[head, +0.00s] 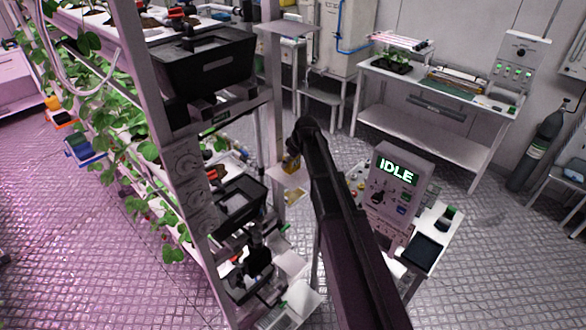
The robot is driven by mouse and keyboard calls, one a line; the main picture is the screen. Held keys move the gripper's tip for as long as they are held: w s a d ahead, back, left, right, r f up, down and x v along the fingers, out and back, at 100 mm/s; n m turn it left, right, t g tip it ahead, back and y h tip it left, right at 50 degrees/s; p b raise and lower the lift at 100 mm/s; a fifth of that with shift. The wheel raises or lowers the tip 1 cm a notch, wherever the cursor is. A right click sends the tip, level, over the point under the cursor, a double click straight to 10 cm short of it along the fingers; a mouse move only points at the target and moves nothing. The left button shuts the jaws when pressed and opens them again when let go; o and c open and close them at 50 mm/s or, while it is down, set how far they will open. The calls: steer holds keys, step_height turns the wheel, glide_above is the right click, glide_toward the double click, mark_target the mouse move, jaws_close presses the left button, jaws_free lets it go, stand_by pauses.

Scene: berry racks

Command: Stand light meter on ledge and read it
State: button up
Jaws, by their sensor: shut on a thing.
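A small yellow object with a dark top, which looks like the light meter (291,164), is at the ledge (290,183), a small pale shelf on the rack post. My dark arm rises from the bottom of the view and bends in front of this spot. My gripper (294,151) shows only as a small dark part at the top of the yellow object, shut on it. Its fingers are mostly hidden by the arm. The object looks roughly upright. I cannot tell whether its base touches the ledge, and its display is too small to read.
The berry rack (190,170) with black bins and plants stands close on the left. A control box (398,185) showing IDLE stands on a white cart right of my arm. A white bench (440,95) and a dark gas cylinder (541,145) are at the back.

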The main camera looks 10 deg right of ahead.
steer(key=shift+f+b, duration=0.95)
steer(key=shift+f, duration=0.35)
steer(key=shift+f, duration=0.15)
steer(key=o, duration=1)
steer(key=shift+o, duration=0.2)
steer(key=shift+r, duration=0.2)
steer(key=p+v, duration=1.1)
steer(key=v, duration=0.1)
